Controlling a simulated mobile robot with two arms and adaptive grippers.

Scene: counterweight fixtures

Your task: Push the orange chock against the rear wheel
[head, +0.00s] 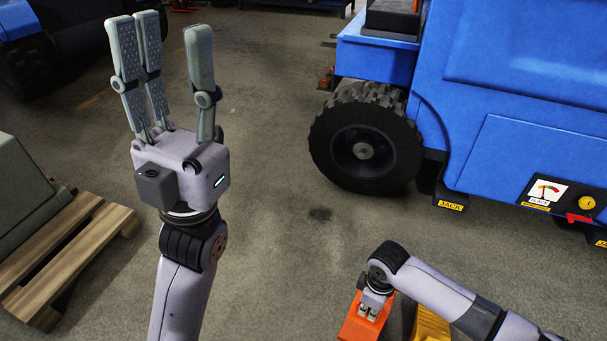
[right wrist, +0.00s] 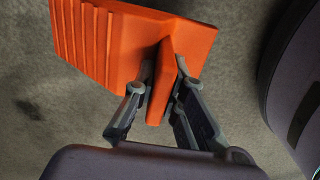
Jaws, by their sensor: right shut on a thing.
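The orange chock (head: 356,328) is at the bottom of the head view, partly under my right arm. My right gripper (head: 369,306) is shut on it. In the right wrist view the fingers of my right gripper (right wrist: 162,100) pinch an upright orange plate on the ribbed chock (right wrist: 110,45). Whether the chock touches the floor is unclear. A black wheel (head: 364,148) with knobbly tread stands under the blue vehicle, well beyond the chock, with bare floor between. My left gripper (head: 172,50) is raised at the left, fingers spread, open and empty.
The blue vehicle (head: 510,75) fills the right side, with jack labels and a gauge panel (head: 560,194) low down. A yellow block (head: 430,326) is just right of the orange chock. A wooden pallet (head: 100,232) with a grey load lies at the left.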

